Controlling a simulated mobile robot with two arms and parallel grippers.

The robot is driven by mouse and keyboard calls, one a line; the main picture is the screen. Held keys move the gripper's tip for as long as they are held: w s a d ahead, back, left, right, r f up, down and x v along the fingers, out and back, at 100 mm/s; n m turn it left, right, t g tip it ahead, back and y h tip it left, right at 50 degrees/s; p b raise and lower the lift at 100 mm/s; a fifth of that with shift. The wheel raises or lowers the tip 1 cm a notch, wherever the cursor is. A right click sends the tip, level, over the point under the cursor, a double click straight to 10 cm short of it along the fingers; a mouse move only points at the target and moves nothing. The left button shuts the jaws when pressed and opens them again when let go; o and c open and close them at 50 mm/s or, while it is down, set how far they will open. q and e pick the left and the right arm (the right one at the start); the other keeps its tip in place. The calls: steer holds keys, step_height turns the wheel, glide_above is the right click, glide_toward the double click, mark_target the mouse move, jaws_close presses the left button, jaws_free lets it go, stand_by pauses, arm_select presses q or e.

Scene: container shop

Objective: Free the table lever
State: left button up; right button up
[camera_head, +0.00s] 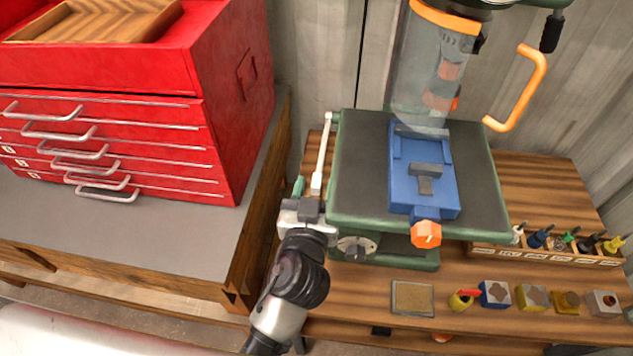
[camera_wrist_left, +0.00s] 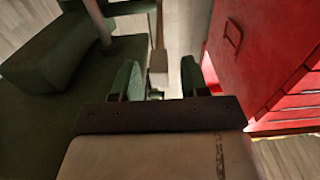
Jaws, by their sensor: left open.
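The table lever (camera_head: 322,155) is a thin pale rod along the left side of the drill press table (camera_head: 360,180). Its near end comes down to my left gripper (camera_head: 308,188). In the left wrist view the lever (camera_wrist_left: 158,62) shows between the two green fingertips of that gripper (camera_wrist_left: 158,78), with visible gaps on both sides. The left gripper is open. I cannot tell how deep the lever sits between the fingers. The lever's pivot is not clear. My right gripper is not in view.
A blue vise (camera_head: 447,190) with an orange knob (camera_head: 426,234) sits on the press table, under a clear guard (camera_head: 415,85). A red tool chest (camera_head: 215,120) stands close on the left. Small blocks and a tool rack (camera_head: 540,254) occupy the wooden bench at right.

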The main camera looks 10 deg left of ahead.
arm_select(q)
steer(key=s+b, duration=0.3)
steer(key=s, duration=0.6)
steer(key=shift+b, duration=0.3)
